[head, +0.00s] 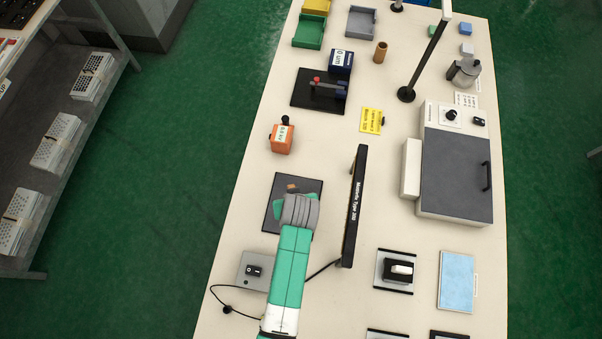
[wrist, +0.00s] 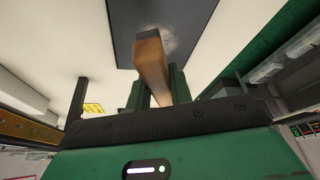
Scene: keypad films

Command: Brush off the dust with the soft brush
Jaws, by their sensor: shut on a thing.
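My gripper (wrist: 157,84) is shut on a brown wooden handle, which I take to be the soft brush (wrist: 150,60). The handle stands out between the green fingers toward a dark plate (wrist: 200,12). A pale grey dusty smear (wrist: 173,40) lies on that plate beside the handle's far end. A small brown bit (head: 291,188) shows past the wrist.
A tall black upright panel (head: 354,205) stands just right of my arm. An orange block (head: 283,138) sits behind the plate, and a grey switch box (head: 255,270) with a cable is in front. A lidded machine (head: 455,175) fills the right.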

